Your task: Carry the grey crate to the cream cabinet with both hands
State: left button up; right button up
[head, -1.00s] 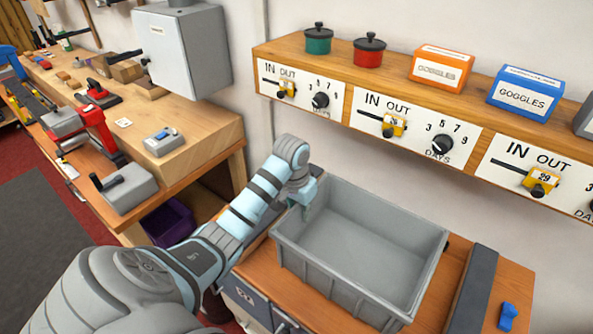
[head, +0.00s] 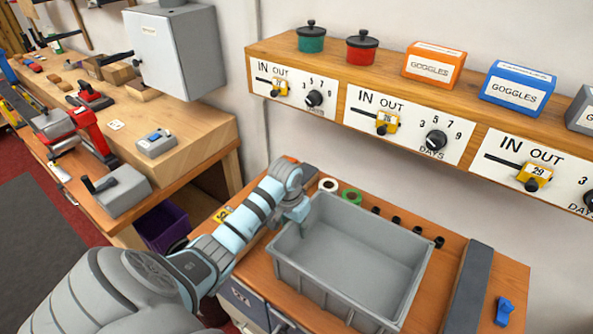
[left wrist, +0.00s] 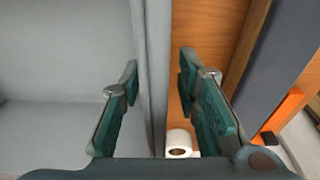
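The grey crate (head: 352,290) is an empty open-topped box at the front of the wooden bench top. Its wall also shows in the left wrist view (left wrist: 154,60). My left gripper (head: 301,222) is at the crate's left end. In the left wrist view its fingers (left wrist: 160,76) stand apart on either side of the wall, one inside and one outside, with small gaps beside the wall. My right gripper is not in view. I see no cabinet that is clearly cream.
A white roll (head: 329,184), a green roll (head: 351,196) and several small black pieces stand behind the crate. A dark grey bar (head: 470,285) and a blue object (head: 504,311) lie to its right. A wooden shelf (head: 400,85) with dials runs above. A workbench (head: 190,130) stands at left.

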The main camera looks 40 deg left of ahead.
pick_arm(q)
jog(key=r, duration=0.4)
jog(key=s+r, duration=0.1)
jog(key=r, duration=0.3)
jog(key=s+r, duration=0.1)
jog(key=r, duration=0.3)
jog(key=shift+a+p, duration=0.1)
jog(key=shift+p, duration=0.3)
jog(key=shift+w, duration=0.1)
